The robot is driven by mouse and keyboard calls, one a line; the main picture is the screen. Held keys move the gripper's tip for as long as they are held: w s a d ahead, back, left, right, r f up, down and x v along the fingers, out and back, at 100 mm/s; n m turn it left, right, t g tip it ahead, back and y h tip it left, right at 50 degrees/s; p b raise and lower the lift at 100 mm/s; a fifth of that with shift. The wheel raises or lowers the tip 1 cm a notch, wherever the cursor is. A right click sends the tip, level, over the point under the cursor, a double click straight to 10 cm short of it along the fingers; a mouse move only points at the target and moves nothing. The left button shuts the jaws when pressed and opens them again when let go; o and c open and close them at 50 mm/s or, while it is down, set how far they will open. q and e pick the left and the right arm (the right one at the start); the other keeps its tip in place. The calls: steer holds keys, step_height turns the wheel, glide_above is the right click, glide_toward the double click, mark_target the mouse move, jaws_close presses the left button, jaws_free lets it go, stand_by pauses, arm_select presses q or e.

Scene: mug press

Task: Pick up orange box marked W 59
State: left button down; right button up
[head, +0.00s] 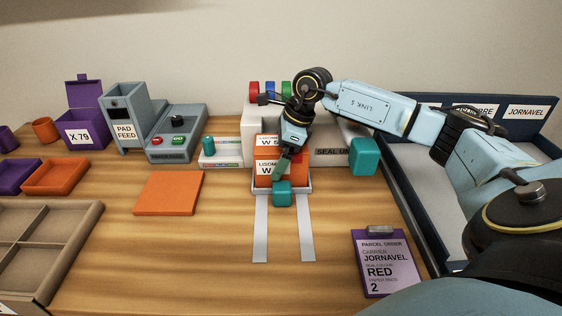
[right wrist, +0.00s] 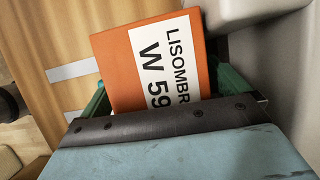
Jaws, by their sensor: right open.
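The orange box (head: 263,181) has white labels and stands on a small grey tray at the seal unit, in the middle of the head view. In the right wrist view the box (right wrist: 118,70) shows "LISOMBR" and "W 59". My right gripper (head: 286,163) points down at the box and hides part of its label in the head view. In the right wrist view its green fingers (right wrist: 165,95) are open, one on each side of the box's near end. I cannot tell whether they touch it. My left gripper is not in view.
The seal unit (head: 333,152) has a teal block (head: 365,156) on its right, and another teal block (head: 282,194) is at the tray's front. A flat orange panel (head: 168,194) lies to the left. A clipboard (head: 386,262) reads JORNAVEL, RED, 2. The front middle is clear.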

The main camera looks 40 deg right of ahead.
steer(key=shift+f, duration=0.1)
steer(key=shift+c, duration=0.3)
steer(key=c, duration=1)
steer(key=shift+c, duration=0.6)
